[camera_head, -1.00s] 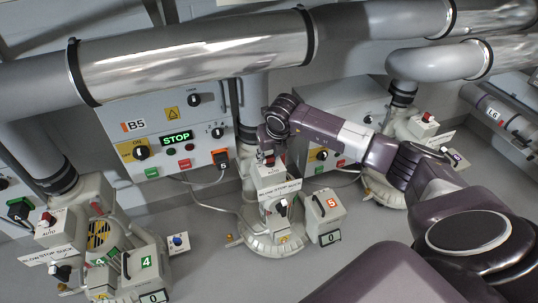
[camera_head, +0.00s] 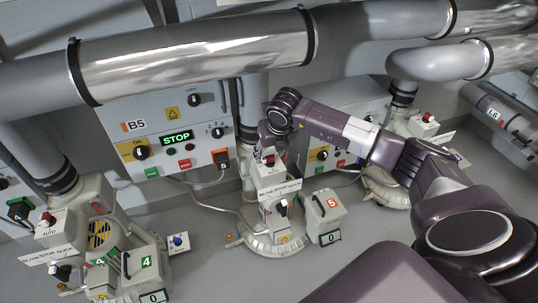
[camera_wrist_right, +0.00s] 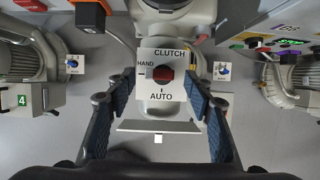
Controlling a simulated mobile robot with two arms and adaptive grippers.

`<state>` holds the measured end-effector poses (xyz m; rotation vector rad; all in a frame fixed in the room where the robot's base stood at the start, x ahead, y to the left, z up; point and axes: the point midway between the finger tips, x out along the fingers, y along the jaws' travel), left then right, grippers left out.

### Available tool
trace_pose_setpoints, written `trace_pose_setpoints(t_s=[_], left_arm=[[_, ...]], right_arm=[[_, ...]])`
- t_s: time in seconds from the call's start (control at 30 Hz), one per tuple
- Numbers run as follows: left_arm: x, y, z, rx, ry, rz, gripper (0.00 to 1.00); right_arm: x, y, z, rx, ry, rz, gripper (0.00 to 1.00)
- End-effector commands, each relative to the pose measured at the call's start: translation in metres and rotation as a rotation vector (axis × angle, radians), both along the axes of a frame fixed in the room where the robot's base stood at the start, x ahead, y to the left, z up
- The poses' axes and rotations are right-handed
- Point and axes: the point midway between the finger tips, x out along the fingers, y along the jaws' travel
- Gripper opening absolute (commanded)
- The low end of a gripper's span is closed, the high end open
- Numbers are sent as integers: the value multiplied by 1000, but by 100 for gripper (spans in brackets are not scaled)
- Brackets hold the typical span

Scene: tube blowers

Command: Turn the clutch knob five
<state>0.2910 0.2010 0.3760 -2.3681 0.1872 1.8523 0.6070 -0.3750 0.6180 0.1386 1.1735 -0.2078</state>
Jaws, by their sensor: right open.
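The clutch knob of unit five is a small dark red knob (camera_wrist_right: 163,76) on a pale plate (camera_wrist_right: 163,58) marked CLUTCH, HAND and AUTO in the right wrist view. HAND is at its left and AUTO below it; I cannot tell which mark it points to. In the head view its box (camera_head: 269,173) stands on the blower marked 5. My right gripper (camera_wrist_right: 163,82) is open, its blue-grey fingers on either side of the plate, with visible gaps to the knob. In the head view the right gripper (camera_head: 268,152) is just above the box. My left gripper is not in view.
Panel B5 (camera_head: 130,112) with a lit STOP sign is behind blower five. Below the clutch box are a blank-looking tilted plate (camera_wrist_right: 158,125) and a box marked 5 (camera_head: 325,212). Blower four (camera_head: 145,262) stands at left. Large pipes (camera_head: 190,55) cross above.

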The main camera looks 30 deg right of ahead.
Motion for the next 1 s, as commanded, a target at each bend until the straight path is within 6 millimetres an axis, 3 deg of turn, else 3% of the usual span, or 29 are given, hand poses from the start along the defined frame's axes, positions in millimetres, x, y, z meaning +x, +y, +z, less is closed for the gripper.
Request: trace_pose_setpoints(t_s=[0.2,0.4,0.6,1.0], left_arm=[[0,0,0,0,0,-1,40],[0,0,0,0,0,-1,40],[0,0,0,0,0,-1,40],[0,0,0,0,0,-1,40]], right_arm=[[-17,4,46,-2,-5,1,48],[-30,8,77,0,-3,0,48],[-36,9,90,0,-2,-1,48],[-36,9,90,0,-1,-1,48]])
